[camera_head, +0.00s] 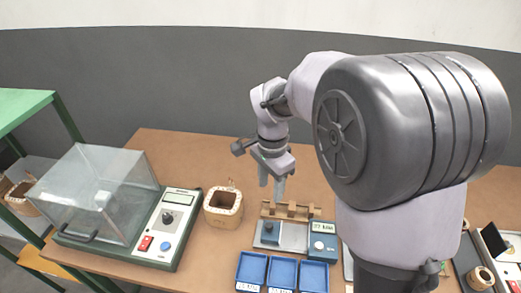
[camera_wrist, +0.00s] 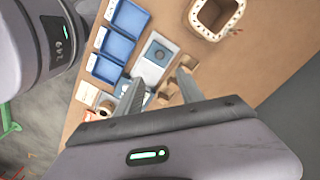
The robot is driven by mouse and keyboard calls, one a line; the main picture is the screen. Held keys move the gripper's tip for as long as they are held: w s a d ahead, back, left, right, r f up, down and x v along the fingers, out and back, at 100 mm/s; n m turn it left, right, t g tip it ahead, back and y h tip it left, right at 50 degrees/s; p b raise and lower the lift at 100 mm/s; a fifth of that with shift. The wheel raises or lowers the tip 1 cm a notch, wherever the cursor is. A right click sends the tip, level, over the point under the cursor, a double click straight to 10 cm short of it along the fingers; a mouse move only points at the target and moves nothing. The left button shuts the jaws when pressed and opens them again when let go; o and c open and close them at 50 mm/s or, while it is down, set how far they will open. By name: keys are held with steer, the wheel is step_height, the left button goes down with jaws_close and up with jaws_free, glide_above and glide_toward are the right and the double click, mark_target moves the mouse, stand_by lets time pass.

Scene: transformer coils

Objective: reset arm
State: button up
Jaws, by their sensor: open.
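My gripper (camera_head: 271,186) hangs above the wooden table, fingers down and apart, with nothing between them. It stands over the area behind the small wooden rack and right of a tan transformer coil. In the wrist view the two fingers of my gripper (camera_wrist: 158,90) are spread, and the table shows below them. The tan coil (camera_head: 223,207) with a dark square opening stands upright on the table. It also shows at the top of the wrist view (camera_wrist: 194,22).
A clear-lidded test box (camera_head: 100,195) with a control panel (camera_head: 165,230) stands at the left. Blue trays (camera_head: 283,272) line the front edge. A wooden rack (camera_head: 290,210) and a grey device with a blue-green panel (camera_head: 322,243) sit behind them. A green-framed shelf (camera_head: 22,105) stands far left.

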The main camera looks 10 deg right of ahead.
steer(key=s+r+n+t+y, duration=0.1)
steer(key=s+r+n+t, duration=0.2)
steer(key=s, duration=0.7)
steer(key=s+r+n+t+y+b, duration=0.1)
steer(key=s+r+n, duration=0.4)
steer(key=s, duration=0.5)
steer(key=shift+s+r+t, duration=0.25)
steer(key=shift+r+t, duration=0.55)
steer(key=shift+t, duration=0.1)
